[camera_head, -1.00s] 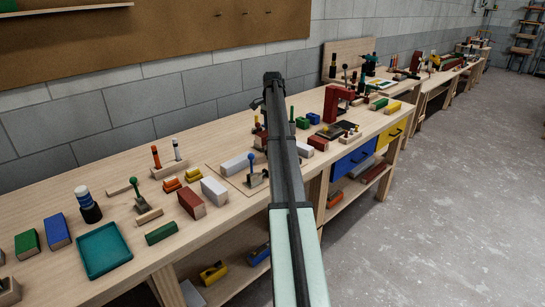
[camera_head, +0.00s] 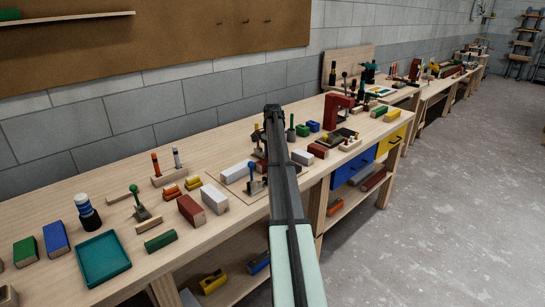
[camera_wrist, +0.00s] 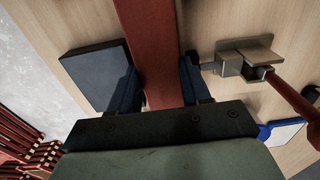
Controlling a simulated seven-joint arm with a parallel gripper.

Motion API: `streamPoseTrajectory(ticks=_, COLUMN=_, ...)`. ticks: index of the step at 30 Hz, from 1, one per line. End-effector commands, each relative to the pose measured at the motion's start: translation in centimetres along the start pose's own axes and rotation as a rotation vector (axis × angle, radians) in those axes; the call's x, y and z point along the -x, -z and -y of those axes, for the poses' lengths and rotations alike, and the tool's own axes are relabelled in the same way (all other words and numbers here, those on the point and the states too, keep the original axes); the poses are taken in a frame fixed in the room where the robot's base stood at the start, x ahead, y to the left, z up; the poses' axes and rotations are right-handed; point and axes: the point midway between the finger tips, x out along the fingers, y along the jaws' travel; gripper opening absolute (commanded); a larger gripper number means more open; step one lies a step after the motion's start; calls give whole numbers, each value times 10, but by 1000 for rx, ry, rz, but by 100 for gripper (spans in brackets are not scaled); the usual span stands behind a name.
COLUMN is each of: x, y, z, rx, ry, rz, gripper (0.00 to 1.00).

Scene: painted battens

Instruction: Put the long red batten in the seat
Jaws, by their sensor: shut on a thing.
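The long red batten (camera_wrist: 152,45) runs up the middle of the wrist view, between the two dark fingers. My gripper (camera_wrist: 160,85) is shut on it, and its far end is cut off at the top edge. In the head view my arm reaches over the bench and its end (camera_head: 273,112) hides most of what is beneath it. A pale base board (camera_head: 232,188) with a blue-knobbed clamp (camera_head: 256,186) lies beside and under the arm. I cannot make out the seat for certain in either view.
In the wrist view a metal clamp with a red handle (camera_wrist: 292,97) stands close right of the batten, and a dark block (camera_wrist: 98,72) lies left. Blocks, a teal tray (camera_head: 103,259) and a red press (camera_head: 337,112) crowd the bench (camera_head: 190,250).

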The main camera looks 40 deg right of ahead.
Motion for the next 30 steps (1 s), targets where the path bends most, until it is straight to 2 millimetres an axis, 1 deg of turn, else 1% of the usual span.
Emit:
streamPoseTrajectory(ticks=7, x=-3, y=0, z=0, rx=0, ry=0, rz=0, gripper=12)
streamPoseTrajectory(ticks=8, x=-3, y=0, z=0, rx=0, ry=0, rz=0, gripper=48)
streamPoseTrajectory(ticks=15, x=-3, y=0, z=0, rx=0, ry=0, rz=0, gripper=71)
streamPoseTrajectory(ticks=16, x=-3, y=0, z=0, rx=0, ry=0, rz=0, gripper=73)
streamPoseTrajectory(ticks=23, x=-2, y=0, z=0, rx=0, ry=-1, rz=0, gripper=73)
streamPoseTrajectory(ticks=26, x=5, y=0, z=0, rx=0, ry=-1, rz=0, gripper=73)
streamPoseTrajectory(ticks=29, x=17, y=1, z=0, rx=0, ry=1, rz=-1, gripper=73)
streamPoseTrajectory(ticks=30, x=24, y=1, z=0, rx=0, ry=1, rz=-1, gripper=73)
